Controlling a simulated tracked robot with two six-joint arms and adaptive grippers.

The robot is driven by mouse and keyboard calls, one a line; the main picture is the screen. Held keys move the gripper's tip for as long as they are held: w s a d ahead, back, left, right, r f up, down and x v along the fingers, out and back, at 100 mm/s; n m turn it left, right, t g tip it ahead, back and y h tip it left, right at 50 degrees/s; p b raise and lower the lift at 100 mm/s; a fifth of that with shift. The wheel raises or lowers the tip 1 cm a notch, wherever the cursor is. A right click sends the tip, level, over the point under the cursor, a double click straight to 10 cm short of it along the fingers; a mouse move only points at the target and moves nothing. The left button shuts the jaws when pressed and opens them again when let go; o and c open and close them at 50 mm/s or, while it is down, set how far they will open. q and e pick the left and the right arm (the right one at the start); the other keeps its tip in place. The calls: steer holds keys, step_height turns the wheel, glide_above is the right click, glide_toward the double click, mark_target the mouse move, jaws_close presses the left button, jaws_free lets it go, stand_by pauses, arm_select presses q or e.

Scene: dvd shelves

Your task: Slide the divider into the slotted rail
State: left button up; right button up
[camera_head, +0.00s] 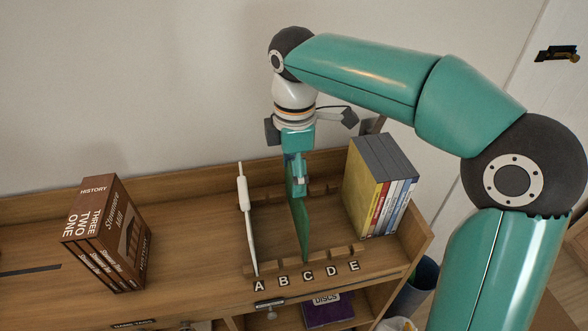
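A thin green divider (303,228) stands upright over the slotted wooden rail (340,252), its lower front corner at the rail behind the letter C. I cannot tell whether its lower edge is inside a slot or just above it. My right gripper (298,178) points down from above and is shut on the divider's upper part. A second wooden rail (318,188) runs along the back, partly hidden by the green divider. A white divider (247,220) with a thicker top stands at the letter A. My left gripper is not in view.
Upright books and cases (378,190) stand at the shelf's right end. Brown History books (108,235) stand on the left. Letter tiles A to E (308,275) line the front edge. A purple discs box (328,310) sits below. The shelf between the History books and white divider is clear.

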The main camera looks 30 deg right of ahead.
steer(key=shift+f+b, duration=0.65)
steer(key=shift+f, duration=0.45)
steer(key=o, duration=1.8)
step_height(320, 180, up, 12)
steer(key=shift+f, duration=0.1)
